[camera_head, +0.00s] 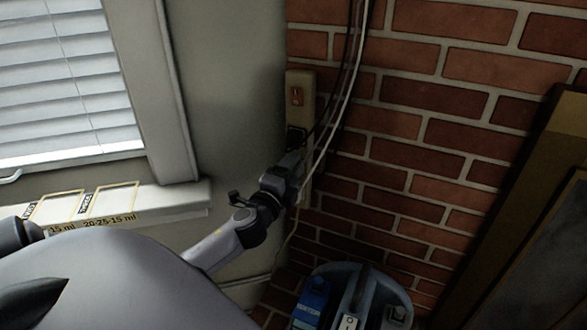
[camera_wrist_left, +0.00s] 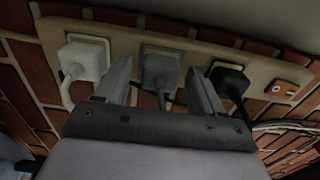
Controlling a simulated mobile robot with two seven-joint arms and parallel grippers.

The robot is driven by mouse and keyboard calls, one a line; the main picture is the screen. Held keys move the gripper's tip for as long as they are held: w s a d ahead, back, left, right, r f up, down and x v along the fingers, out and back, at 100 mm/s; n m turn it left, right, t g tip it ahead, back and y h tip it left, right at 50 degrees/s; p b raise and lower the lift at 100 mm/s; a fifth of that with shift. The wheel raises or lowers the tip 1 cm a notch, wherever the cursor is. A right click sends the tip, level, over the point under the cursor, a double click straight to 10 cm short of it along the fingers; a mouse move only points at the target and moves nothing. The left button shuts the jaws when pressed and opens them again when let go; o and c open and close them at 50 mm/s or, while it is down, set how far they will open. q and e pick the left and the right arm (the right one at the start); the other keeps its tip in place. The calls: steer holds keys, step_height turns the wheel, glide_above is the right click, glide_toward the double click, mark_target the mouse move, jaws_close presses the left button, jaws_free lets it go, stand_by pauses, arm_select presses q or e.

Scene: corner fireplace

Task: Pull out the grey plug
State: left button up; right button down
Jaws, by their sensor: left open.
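The grey plug (camera_wrist_left: 160,70) sits in the middle socket of a beige power strip (camera_wrist_left: 45,28) in the left wrist view. My left gripper (camera_wrist_left: 157,72) is open, with one finger on each side of the grey plug. I cannot tell whether the fingers touch it. A white plug (camera_wrist_left: 84,60) is to the left and a black plug (camera_wrist_left: 232,80) to the right. In the head view the strip (camera_head: 299,82) runs vertically on the brick wall, and my left gripper (camera_head: 293,160) is at it, hiding the grey plug. My right gripper is not in view.
A red switch (camera_wrist_left: 276,88) is at the strip's end. Black and white cables (camera_head: 345,85) hang beside the strip, close to my left gripper. A grey and blue container (camera_head: 358,285) stands below. A window sill (camera_head: 170,200) is at left, and a dark framed panel (camera_head: 530,220) at right.

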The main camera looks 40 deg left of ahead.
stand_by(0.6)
arm_select(q)
jaws_close()
steer(key=shift+s, duration=0.1)
steer(key=shift+v, duration=2.9)
